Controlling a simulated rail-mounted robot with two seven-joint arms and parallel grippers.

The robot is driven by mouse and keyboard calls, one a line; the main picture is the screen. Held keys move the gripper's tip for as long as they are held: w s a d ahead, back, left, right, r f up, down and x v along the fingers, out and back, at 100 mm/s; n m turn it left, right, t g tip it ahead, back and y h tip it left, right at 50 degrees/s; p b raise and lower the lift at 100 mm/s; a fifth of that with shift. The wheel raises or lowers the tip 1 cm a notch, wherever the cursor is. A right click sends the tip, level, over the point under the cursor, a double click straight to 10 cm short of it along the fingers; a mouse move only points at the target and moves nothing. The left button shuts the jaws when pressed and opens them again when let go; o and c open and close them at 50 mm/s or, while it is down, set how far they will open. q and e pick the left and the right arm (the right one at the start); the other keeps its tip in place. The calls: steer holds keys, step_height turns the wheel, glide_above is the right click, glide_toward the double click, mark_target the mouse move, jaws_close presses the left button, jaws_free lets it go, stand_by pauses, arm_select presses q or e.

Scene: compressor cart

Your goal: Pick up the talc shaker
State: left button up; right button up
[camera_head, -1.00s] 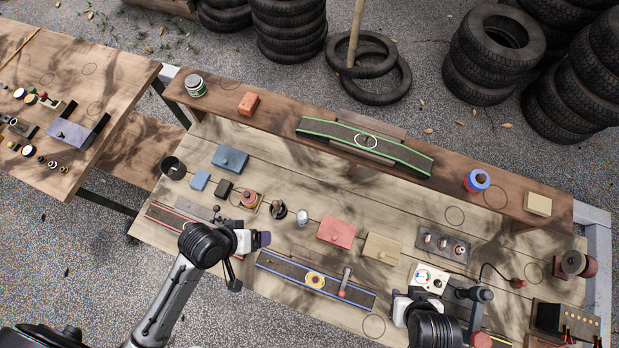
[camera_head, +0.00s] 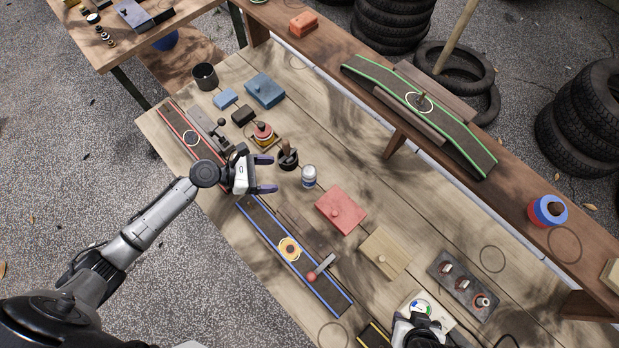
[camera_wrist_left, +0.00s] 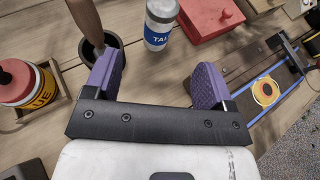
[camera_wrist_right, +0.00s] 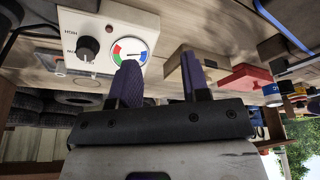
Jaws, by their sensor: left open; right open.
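The talc shaker (camera_head: 309,177) is a small white can with a blue label and a grey top, standing upright on the bench. In the left wrist view the talc shaker (camera_wrist_left: 160,24) shows part of its label, "TAL", ahead of and between the fingers. My left gripper (camera_head: 268,174) is open and empty, a short way left of the shaker in the head view, with purple fingers facing it. My right gripper (camera_wrist_right: 160,82) is open and empty; in the head view only part of it (camera_head: 418,330) shows at the bottom edge.
A dark pot with a wooden-handled brush (camera_head: 288,157) stands close to the left finger (camera_wrist_left: 98,48). A red lidded box (camera_head: 340,209) is right of the shaker. A blue-edged strip (camera_head: 292,252) lies in front. A gauge box (camera_wrist_right: 110,38) is ahead of the right gripper.

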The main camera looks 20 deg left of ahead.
mark_target(309, 175)
arm_select(q)
steer(key=x, duration=0.5)
steer(key=shift+w+d+f, duration=0.1)
steer(key=shift+w+d, duration=0.05)
steer(key=shift+d, duration=0.2)
steer(key=shift+w+d+f+b, duration=0.25)
steer(key=shift+d+b, duration=0.05)
steer(key=shift+d, duration=0.2)
steer(key=shift+b+x, duration=0.5)
steer(key=shift+x, duration=2.15)
arm_select(e)
steer(key=shift+d+f, duration=0.25)
steer(key=shift+f, duration=0.55)
arm_select(q)
steer(key=shift+a, duration=0.15)
steer(key=shift+c, duration=1.3)
arm_select(e)
steer(key=shift+a, duration=0.15)
arm_select(q)
steer(key=c, duration=0.7)
steer(key=shift+c, duration=0.4)
arm_select(e)
steer(key=shift+d, duration=0.2)
